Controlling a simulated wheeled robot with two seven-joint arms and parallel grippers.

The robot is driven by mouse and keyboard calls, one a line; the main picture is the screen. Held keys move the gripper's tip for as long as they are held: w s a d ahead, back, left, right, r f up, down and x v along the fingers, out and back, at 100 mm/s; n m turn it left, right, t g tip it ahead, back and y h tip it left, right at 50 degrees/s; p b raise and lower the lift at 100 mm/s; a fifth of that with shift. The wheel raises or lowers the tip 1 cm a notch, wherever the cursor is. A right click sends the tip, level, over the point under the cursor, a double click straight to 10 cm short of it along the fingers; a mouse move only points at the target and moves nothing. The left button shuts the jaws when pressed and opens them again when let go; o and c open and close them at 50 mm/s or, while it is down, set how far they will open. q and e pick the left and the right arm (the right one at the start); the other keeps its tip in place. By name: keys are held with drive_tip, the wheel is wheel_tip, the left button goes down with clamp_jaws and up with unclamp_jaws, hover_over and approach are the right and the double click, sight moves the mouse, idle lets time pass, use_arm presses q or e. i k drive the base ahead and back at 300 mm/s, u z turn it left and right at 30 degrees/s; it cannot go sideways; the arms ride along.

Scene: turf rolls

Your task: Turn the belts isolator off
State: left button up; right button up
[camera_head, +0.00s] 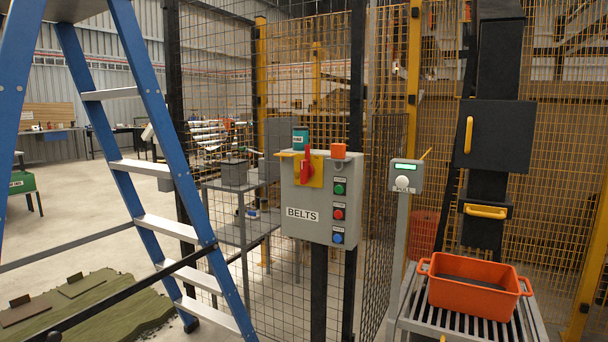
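The grey BELTS control box (314,228) is mounted on a dark post in the middle of the view, in front of a mesh fence. Its isolator has a red handle (306,164) on a yellow plate (317,179) at the upper left of the box face. The handle looks roughly upright; any position marks are too small to read. Green (340,189), red (338,214) and blue (337,238) buttons run down the right side of the box. Neither of my grippers shows, and nothing is seen touching the handle.
A blue stepladder (178,177) stands at the left. A teal tin (300,138) and a small orange block (338,150) sit on the box. A grey PULL post box (406,176) stands to the right, beside an orange crate (474,287) on a slatted stand.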

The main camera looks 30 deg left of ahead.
sight(307, 170)
drive_tip(key=k, duration=0.6)
drive_tip(key=u, duration=1)
drive_tip(key=i, duration=2)
drive_tip(key=u, duration=0.65)
